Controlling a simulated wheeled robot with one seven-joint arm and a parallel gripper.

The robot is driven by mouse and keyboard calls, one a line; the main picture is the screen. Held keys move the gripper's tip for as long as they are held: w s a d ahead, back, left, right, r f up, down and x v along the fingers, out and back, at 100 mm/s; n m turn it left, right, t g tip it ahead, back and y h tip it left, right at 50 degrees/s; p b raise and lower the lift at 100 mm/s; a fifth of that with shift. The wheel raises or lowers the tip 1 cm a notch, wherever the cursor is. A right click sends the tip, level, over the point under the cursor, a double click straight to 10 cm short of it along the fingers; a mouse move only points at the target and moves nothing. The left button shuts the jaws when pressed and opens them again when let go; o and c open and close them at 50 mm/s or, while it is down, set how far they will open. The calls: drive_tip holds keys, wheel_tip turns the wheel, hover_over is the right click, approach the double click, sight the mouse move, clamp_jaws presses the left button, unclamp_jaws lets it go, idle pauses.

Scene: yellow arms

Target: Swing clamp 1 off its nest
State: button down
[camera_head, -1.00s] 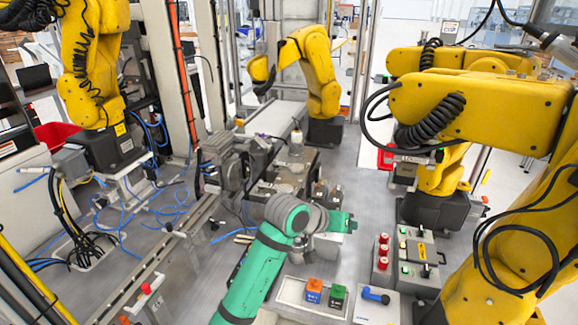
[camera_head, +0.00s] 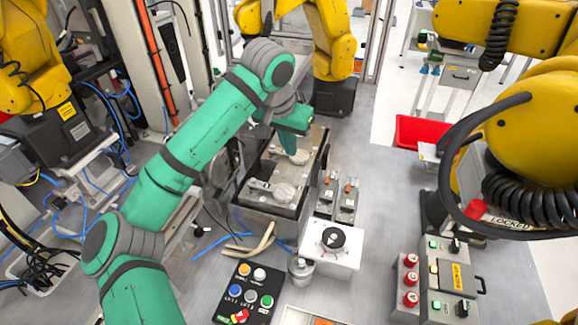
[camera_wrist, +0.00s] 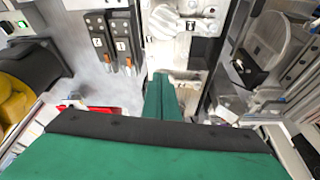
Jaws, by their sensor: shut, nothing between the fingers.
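The fixture plate (camera_head: 262,205) lies below my arm in the head view. A pale clamp with a round part (camera_head: 272,189) lies on its near end. It also shows at the top of the wrist view (camera_wrist: 165,20), with a small number tag too blurred to read surely. A second pale clamp piece (camera_head: 299,157) is on the far end, just below my gripper (camera_head: 297,125). In the wrist view my green fingers (camera_wrist: 160,80) are shut and empty, over the plate beside that far piece (camera_wrist: 188,77). The fingers partly hide it, so I cannot tell if they touch.
Two orange-tipped levers (camera_head: 336,196) stand right of the plate. A white box with a black knob (camera_head: 332,243), a metal pot (camera_head: 300,268) and a black button panel (camera_head: 247,293) are nearer. Yellow robot arms (camera_head: 535,130) crowd the right side.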

sight(271, 189)
drive_tip(key=x, duration=0.9)
drive_tip(key=shift+s+d+f, duration=0.1)
drive_tip(key=shift+f, duration=0.25)
drive_tip(key=shift+s+a+f, duration=0.15)
drive_tip(key=shift+s+a, duration=0.2)
drive_tip(key=shift+s, duration=0.2)
drive_tip(key=shift+s+a+f, duration=0.15)
drive_tip(key=shift+s+a, duration=0.2)
drive_tip(key=shift+s, duration=0.25)
drive_tip(key=shift+s+a, duration=0.2)
drive_tip(key=shift+s, duration=0.35)
drive_tip(key=shift+d, duration=0.1)
